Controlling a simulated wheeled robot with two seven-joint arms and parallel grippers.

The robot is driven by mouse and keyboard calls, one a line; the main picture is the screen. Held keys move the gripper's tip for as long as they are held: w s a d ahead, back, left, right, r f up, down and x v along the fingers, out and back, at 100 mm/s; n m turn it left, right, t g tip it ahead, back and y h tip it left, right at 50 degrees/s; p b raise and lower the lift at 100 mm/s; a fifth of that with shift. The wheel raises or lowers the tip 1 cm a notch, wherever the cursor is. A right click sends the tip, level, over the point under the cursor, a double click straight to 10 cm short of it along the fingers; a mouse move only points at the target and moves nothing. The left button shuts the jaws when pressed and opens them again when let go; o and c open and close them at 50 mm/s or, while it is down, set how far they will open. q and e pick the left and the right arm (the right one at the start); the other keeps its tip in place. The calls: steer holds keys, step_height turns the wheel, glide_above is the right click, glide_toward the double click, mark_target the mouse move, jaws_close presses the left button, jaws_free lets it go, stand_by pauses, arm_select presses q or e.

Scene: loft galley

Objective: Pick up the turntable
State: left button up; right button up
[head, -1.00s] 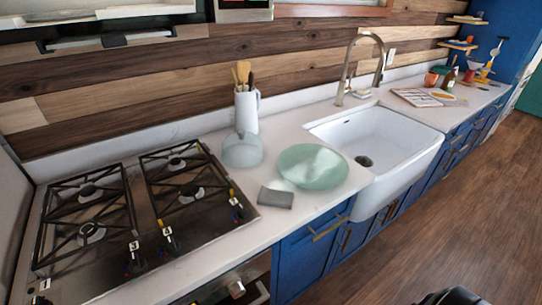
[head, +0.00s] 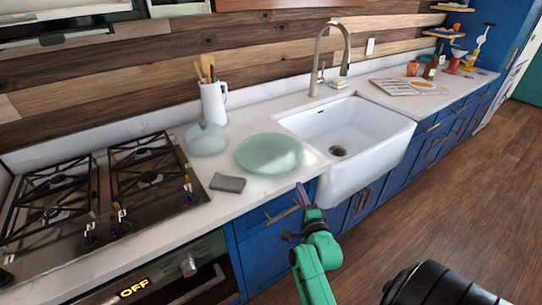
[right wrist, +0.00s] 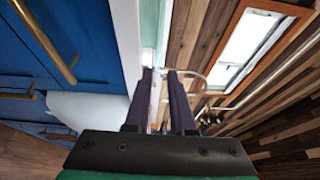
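The turntable is a pale green, shallow round disc (head: 268,153) on the white counter, between the hob and the sink, near the front edge. Nothing lies on it. My right gripper (head: 302,189) is in front of the counter edge, to the lower right of the turntable and apart from it. In the right wrist view its two purple fingers (right wrist: 160,73) are spread with nothing between them. A pale green strip beyond the fingertips there looks like the turntable (right wrist: 150,28). My left gripper is not in view.
A grey block (head: 228,184) lies just left of the turntable, with a pale rounded kettle-like object (head: 206,140) behind it. A white jug of utensils (head: 213,103) stands further back. The gas hob (head: 100,195) is left, the white sink (head: 345,135) right.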

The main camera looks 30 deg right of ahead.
steer(key=b, duration=0.2)
glide_toward(288, 167)
steer(key=x, duration=0.3)
steer(key=b+x, duration=0.2)
steer(key=x, duration=0.1)
steer(key=shift+w+d+f, duration=0.1)
steer(key=shift+w+f, duration=0.05)
steer(key=shift+f, duration=0.25)
steer(key=b+x, duration=0.2)
steer(key=x, duration=0.2)
steer(key=shift+r+b, duration=0.1)
steer(key=shift+b, duration=0.3)
steer(key=shift+r, duration=0.15)
jaws_close()
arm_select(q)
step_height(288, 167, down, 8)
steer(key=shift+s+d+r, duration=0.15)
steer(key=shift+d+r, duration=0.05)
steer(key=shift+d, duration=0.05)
arm_select(e)
steer(key=shift+r, duration=0.1)
